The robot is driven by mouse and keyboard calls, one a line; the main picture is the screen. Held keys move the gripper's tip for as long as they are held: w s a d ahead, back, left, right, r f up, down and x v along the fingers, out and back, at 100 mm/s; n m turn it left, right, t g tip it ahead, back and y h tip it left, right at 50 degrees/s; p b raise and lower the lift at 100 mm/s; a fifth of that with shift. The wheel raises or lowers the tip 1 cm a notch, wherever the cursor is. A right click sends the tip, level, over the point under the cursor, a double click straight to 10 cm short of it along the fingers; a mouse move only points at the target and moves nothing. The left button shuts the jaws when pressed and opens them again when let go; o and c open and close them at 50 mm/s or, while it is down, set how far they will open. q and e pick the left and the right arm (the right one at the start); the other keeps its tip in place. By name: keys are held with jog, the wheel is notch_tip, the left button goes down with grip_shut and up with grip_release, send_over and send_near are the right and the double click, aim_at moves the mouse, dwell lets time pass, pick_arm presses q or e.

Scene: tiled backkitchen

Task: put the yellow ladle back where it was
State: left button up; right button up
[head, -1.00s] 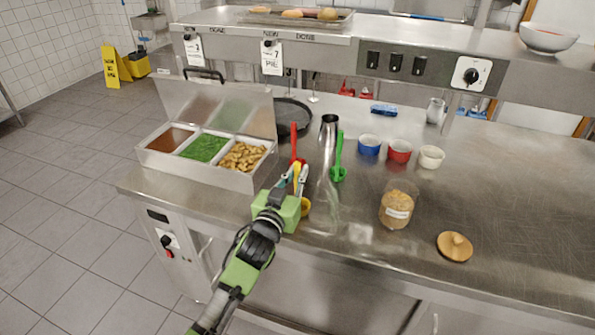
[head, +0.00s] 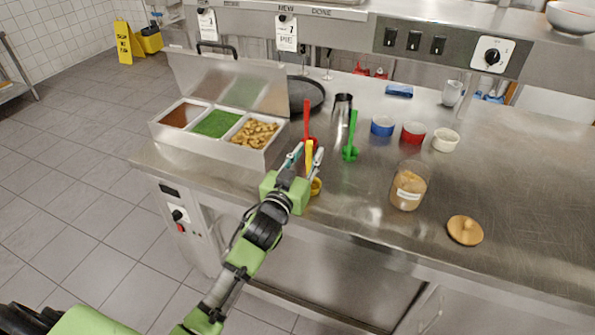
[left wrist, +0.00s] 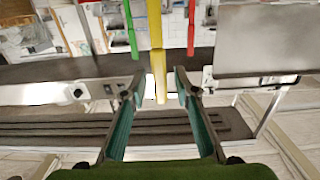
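The yellow ladle (head: 310,152) stands with its handle up and its bowl (head: 316,187) low, near the counter's front edge. My left gripper (head: 305,160) is open at the handle, one finger on each side. In the left wrist view the yellow handle (left wrist: 157,50) comes down between the spread fingertips (left wrist: 159,82), with a visible gap on both sides. The red ladle (head: 307,122) stands just behind, and the green ladle (head: 351,137) stands to the right. My right gripper is not in view.
A lidded steel tray (head: 225,152) with three food compartments is left of the ladles. A steel container (head: 342,102) stands behind. Blue (head: 382,126), red (head: 413,133) and white (head: 446,140) bowls, a jar (head: 408,187) and a wooden lid (head: 465,230) are right. The counter's far right is clear.

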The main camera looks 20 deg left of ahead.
pick_arm(q)
jog(key=s+b, duration=0.2)
jog(key=s, duration=0.8)
jog(key=shift+s+a, duration=0.15)
jog(key=shift+s, duration=0.2)
